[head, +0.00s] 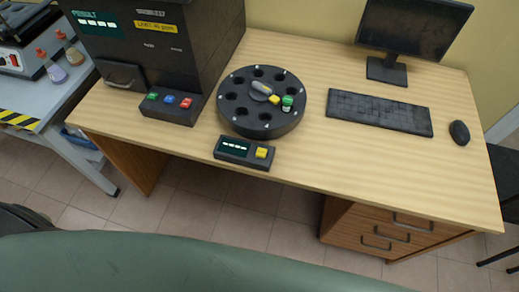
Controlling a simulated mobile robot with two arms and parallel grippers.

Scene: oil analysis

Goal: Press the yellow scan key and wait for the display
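The yellow scan key (262,152) sits on the right part of a small dark box (243,162) at the front edge of the wooden desk. The small display (233,146) on the same box shows a row of pale dashes. Just behind it is a round black carousel (232,115) with several dark holes. A green-capped vial (287,102) stands in one hole at its right side. A yellow-and-grey piece (263,88) is at its centre. Neither of my grippers is in the head view.
A large dark analyser (205,45) with green, blue and red buttons (168,100) stands left of the carousel. A keyboard (380,111), mouse (459,132) and monitor (414,22) are on the right. The desk front right of the box is clear. A grey bench (62,100) is at the left.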

